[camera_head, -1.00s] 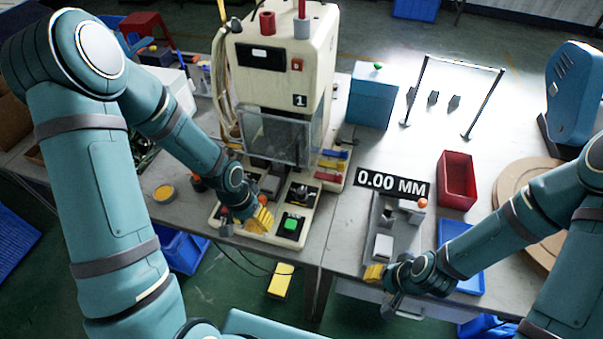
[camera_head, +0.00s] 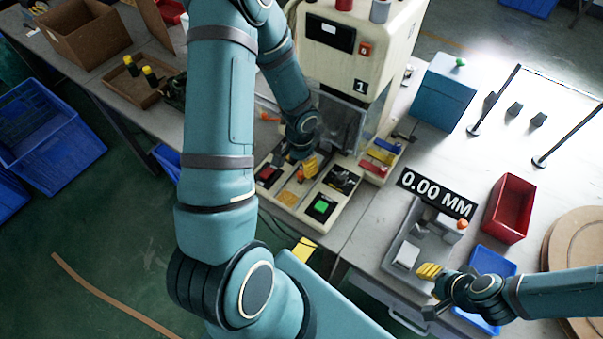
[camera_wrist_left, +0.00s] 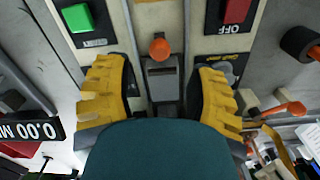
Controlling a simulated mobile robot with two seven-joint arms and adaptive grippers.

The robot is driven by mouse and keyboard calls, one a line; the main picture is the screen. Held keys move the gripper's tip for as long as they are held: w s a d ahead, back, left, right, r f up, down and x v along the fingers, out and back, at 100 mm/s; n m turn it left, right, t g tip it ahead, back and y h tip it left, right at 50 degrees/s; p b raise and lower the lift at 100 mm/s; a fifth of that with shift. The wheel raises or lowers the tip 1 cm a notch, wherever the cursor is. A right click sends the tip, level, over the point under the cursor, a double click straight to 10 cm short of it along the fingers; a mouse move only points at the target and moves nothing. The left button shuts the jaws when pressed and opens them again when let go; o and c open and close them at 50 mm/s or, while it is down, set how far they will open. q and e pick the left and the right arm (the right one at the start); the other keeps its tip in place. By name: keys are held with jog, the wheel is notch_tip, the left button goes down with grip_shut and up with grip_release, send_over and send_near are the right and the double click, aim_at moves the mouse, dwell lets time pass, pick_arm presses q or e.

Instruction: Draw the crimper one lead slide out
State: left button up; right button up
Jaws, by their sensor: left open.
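Crimper one (camera_head: 380,45) is a cream press with a "1" label and a clear guard. In the left wrist view its lead slide (camera_wrist_left: 162,80) is a grey block with an orange knob (camera_wrist_left: 160,47), lying between a green-button panel and a red OFF panel. My left gripper (camera_wrist_left: 162,85) is open, its yellow fingers on either side of the slide; contact cannot be told. In the head view my left gripper (camera_head: 309,167) is low over the crimper's front base, and the slide is hard to make out there. My right gripper (camera_head: 430,271) is beside the grey gauge fixture; its jaw opening is unclear.
The green button (camera_head: 321,207) and red button (camera_head: 267,172) flank the slide area. Colored blocks (camera_head: 377,157) lie right of the base. The gauge fixture (camera_head: 408,255) reads 0.00 MM. A red bin (camera_head: 508,208) and a blue box (camera_head: 443,92) stand farther right.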

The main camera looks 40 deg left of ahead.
aim_at(301, 173)
pick_arm(q)
jog(key=shift+f+b, duration=0.35)
jog(key=shift+f, duration=2.35)
grip_shut()
